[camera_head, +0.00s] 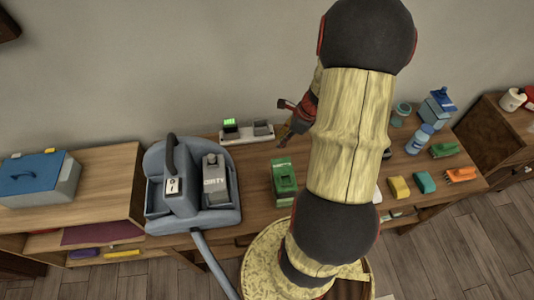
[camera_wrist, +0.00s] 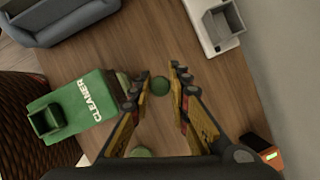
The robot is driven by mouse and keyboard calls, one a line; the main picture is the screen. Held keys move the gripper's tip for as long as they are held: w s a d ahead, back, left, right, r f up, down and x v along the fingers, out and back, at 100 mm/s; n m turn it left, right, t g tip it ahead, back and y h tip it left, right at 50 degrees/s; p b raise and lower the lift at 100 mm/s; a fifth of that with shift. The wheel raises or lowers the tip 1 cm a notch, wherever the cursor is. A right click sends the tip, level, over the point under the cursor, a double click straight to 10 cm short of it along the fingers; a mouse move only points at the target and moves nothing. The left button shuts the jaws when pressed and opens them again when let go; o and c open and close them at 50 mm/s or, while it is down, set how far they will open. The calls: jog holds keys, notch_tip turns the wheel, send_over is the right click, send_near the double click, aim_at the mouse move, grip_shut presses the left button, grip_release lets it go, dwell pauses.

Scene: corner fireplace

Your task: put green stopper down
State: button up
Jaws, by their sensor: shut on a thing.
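The green stopper (camera_wrist: 159,86) is a small round piece between my fingertips in the wrist view. My gripper (camera_wrist: 160,80) is shut on it, above the brown wooden table top. In the head view my gripper (camera_head: 288,134) is over the back of the table, partly hidden by my arm, and the stopper cannot be made out there. Whether the stopper touches the table cannot be told.
A green cleaner container (camera_wrist: 75,112) lies left of my gripper in the wrist view. A grey-blue machine (camera_head: 190,185) stands left on the table. A white tray (camera_head: 248,137) is at the back. Bottles and coloured blocks (camera_head: 399,188) stand right. Bare wood surrounds the fingertips.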

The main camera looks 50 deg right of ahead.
jog(key=b, duration=0.2)
send_near(247, 157)
jog(key=shift+w+a+f+b, duration=0.4)
jog(key=shift+w+f+b, duration=0.35)
jog(key=shift+b, duration=0.3)
jog(key=shift+w+a+f, duration=0.15)
jog(key=shift+w+f, duration=0.15)
notch_tip(247, 157, down, 3)
jog(key=shift+w+f+b, duration=0.15)
jog(key=shift+f+b, duration=0.05)
jog(key=shift+b, duration=1)
jog(key=shift+r, duration=0.1)
jog(key=o, duration=0.9)
